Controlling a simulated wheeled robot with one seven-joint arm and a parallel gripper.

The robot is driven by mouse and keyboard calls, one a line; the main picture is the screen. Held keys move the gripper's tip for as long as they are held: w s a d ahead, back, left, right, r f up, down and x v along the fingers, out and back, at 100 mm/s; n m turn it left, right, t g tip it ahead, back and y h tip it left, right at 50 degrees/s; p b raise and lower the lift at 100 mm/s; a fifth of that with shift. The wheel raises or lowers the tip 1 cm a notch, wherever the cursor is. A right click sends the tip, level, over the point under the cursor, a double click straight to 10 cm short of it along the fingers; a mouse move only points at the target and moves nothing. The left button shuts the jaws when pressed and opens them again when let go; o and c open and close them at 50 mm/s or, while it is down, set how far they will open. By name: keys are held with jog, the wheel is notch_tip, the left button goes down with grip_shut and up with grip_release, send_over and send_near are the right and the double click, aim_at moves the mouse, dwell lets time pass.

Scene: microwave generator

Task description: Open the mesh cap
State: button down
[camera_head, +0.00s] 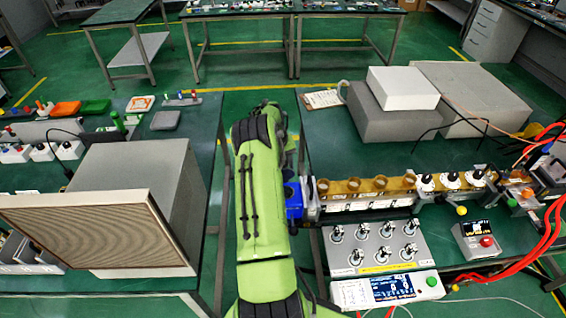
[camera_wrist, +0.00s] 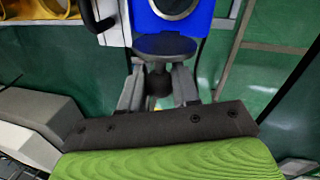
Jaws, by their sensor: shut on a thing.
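A blue block (camera_wrist: 200,12) with a round metal-ringed opening shows at the top of the wrist view. It also shows in the head view (camera_head: 293,200), at the left end of the waveguide row. A flat dark-blue rounded cap (camera_wrist: 165,45) sticks out below the opening towards my gripper; I take it for the mesh cap, but no mesh can be made out on it. My gripper (camera_wrist: 160,84) is shut on the dark knob (camera_wrist: 159,80) below this cap, one finger on each side. In the head view my green arm hides the gripper.
The waveguide row (camera_head: 365,187) runs right from the blue block along the table. A grey panel with several knobs (camera_head: 375,245) stands in front of it. Red cables (camera_head: 540,235) hang at the right. A box with a mesh-like front (camera_head: 95,228) stands on the left table.

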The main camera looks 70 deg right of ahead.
jog(key=c, duration=0.9)
grip_release()
jog(key=shift+o, duration=0.2)
notch_tip(320, 180, up, 15)
jog(key=w+a, duration=0.1)
jog(key=w, duration=0.1)
jog(key=shift+w+a+r, duration=0.2)
jog(key=shift+w+a, duration=0.15)
